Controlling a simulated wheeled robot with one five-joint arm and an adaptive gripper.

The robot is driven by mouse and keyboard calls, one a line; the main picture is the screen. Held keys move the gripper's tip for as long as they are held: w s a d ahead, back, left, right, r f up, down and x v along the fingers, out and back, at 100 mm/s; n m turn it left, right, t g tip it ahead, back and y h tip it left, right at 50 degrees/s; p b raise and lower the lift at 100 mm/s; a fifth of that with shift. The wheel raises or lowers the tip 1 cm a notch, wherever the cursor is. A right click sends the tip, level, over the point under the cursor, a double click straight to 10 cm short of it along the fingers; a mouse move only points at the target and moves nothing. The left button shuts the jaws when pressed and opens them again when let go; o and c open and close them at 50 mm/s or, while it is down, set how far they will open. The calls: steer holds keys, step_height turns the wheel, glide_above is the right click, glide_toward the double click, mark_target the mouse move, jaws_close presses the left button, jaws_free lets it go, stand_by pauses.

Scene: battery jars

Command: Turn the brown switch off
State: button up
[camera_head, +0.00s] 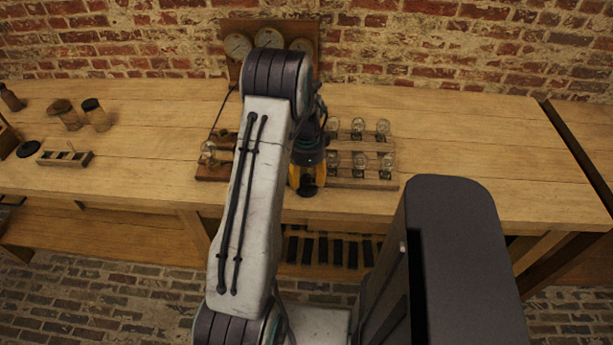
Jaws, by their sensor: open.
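A small brown wooden base (211,174) lies on the bench left of my arm. It carries a round, glassy fitting (208,150), and a dark cord runs up from it. My arm hides its right part. I cannot make out a switch lever or its position, nor be sure this is the brown switch. My gripper (307,188) points down over the front part of the bench, right of that base and apart from it. It is open, and its fingers are mostly hidden by the wrist. I see nothing held in it.
A rack of several glass bulbs (388,184) stands close right of my gripper. A gauge board (310,24) stands at the wall. Jars (96,115), a small wooden tray (80,160) and a black disc (28,149) sit at left. The bench (470,140) is clear at right.

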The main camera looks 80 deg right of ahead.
jaws_close()
stand_by(0.6)
